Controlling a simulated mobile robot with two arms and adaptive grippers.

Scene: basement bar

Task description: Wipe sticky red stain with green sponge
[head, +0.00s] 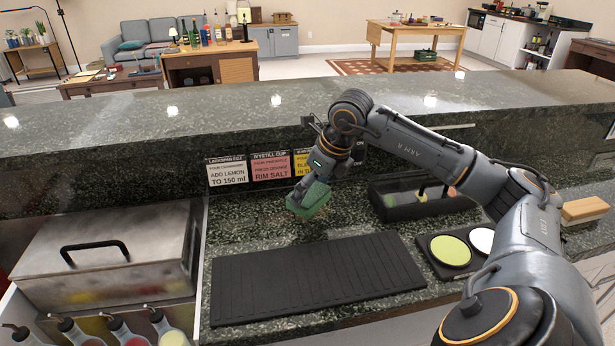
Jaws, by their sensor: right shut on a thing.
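The green sponge (310,201) is held by my right gripper (309,184) over the dark granite lower counter (235,228), behind the black ribbed mat. The gripper is shut on it from above. The sponge is tilted a little, and I cannot tell whether it touches the counter. I see no red stain; the spot under and behind the sponge is hidden. My left gripper is not in view.
The black mat (310,277) lies in front. A black caddy (415,197) and a tray with round green and white pads (451,250) are to the right. A steel lidded box (110,245) and bottles are left. Recipe cards (271,167) hang on the raised ledge behind.

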